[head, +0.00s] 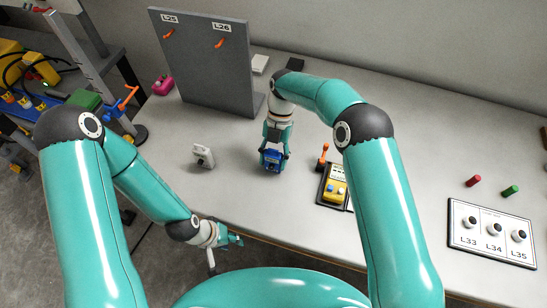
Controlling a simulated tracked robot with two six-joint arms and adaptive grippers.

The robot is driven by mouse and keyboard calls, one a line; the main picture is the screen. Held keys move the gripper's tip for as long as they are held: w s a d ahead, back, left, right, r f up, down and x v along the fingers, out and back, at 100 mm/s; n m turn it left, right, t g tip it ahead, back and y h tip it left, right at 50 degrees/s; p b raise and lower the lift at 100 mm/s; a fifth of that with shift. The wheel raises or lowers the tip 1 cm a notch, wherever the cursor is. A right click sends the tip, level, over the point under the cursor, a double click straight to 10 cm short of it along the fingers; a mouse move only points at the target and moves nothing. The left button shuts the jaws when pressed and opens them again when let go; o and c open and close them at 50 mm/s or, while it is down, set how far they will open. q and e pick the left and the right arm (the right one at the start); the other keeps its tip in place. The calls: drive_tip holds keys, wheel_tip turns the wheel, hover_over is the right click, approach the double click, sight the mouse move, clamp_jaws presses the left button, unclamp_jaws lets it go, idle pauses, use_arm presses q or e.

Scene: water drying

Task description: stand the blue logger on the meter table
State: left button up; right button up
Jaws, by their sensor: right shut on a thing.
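The blue logger (272,161) is a small blue box over the middle of the pale meter table (385,105). My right gripper (276,147) comes down on it from above and is shut on it, hiding its top. The logger looks upright. I cannot tell whether its underside touches the table. My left gripper (236,240) is low near the table's front edge, away from the logger. Its fingers are too small to tell whether they are open or shut.
A white device (203,156) stands left of the logger. A yellow-and-black control box (334,188) with an orange lever is to the right. A grey upright panel (200,65) stands behind. A labelled knob panel (492,234) lies far right. The table between is clear.

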drive_tip(key=o, duration=1.4)
drive_tip(key=p+v, duration=0.7)
drive_tip(key=v, duration=0.5)
drive_tip(key=shift+p, duration=0.4)
drive_tip(key=shift+s, duration=0.1)
